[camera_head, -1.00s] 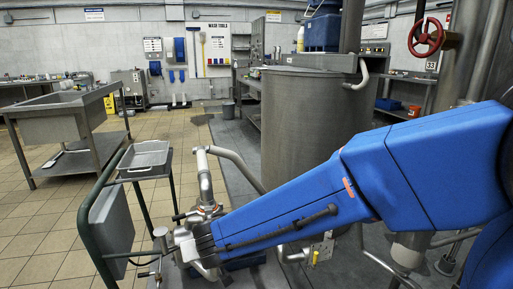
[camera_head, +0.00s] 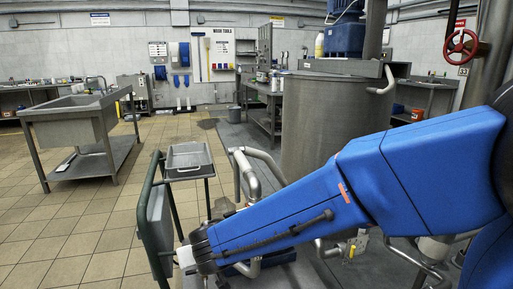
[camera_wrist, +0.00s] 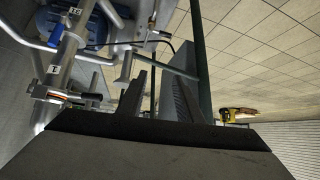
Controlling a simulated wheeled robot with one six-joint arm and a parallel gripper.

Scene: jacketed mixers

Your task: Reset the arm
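My blue arm reaches from the right edge to the lower left in the head view, tilted downward. My gripper (camera_head: 188,260) is at its end, low beside the green-framed cart, and its fingertips are hard to make out there. In the wrist view my gripper (camera_wrist: 153,92) shows two dark fingers with a narrow gap between them. I see nothing held in the gap. Steel pipework (camera_wrist: 70,50) with small labels lies to the left of the fingers in the wrist view. The arm hides part of the pipework behind it in the head view.
The green-framed cart (camera_head: 148,222) with a metal tray (camera_head: 188,160) stands close to my gripper. A large steel tank (camera_head: 325,125) and bent pipes (camera_head: 247,175) are behind the arm. A steel sink (camera_head: 75,120) is at the left. Tiled floor (camera_head: 90,215) is clear left of the cart.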

